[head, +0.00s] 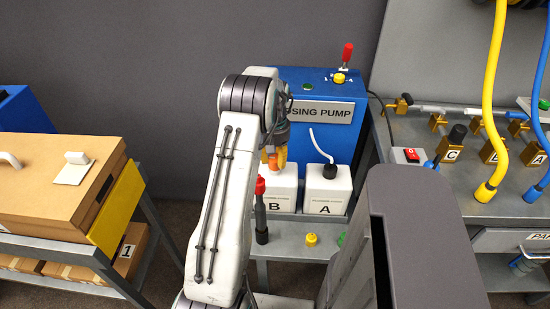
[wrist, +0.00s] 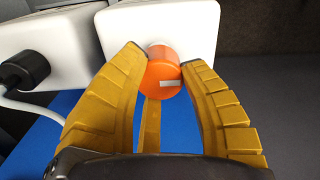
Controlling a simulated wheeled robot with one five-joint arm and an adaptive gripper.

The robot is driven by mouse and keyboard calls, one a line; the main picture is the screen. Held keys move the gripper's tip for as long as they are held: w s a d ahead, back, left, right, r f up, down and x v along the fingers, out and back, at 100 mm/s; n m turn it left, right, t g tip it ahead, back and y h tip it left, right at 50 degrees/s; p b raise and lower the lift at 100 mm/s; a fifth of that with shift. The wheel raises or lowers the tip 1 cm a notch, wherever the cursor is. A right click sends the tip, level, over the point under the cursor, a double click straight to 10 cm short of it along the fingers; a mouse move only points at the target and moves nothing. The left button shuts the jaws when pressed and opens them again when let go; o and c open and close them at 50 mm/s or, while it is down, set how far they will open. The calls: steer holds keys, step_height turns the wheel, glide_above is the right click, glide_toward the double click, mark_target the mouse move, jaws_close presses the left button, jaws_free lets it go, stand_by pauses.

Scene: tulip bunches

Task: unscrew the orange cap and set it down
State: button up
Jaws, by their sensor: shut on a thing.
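The orange cap (wrist: 161,76) is between the tips of my gripper's yellow fingers (wrist: 162,58), and my gripper is shut on it. A white stripe shows on its face. The cap sits at the short white neck of white bottle B (wrist: 160,20), with no clear gap visible. In the head view, bottle B (head: 284,190) stands in front of the blue dosing pump (head: 345,97). My arm and fingers partly hide the cap there.
White bottle A (head: 327,195), with a black cap and pale tube, stands just right of B. A red-topped dark tool (head: 261,215) stands in front of B. A yellow cap (head: 311,239) and a green item (head: 341,239) lie on the grey bench; a little clear bench shows between them and the tool.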

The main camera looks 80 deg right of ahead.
mark_target(275, 158)
steer(key=shift+r, duration=0.1)
steer(key=shift+r+p, duration=1.4)
steer(key=shift+r, duration=0.5)
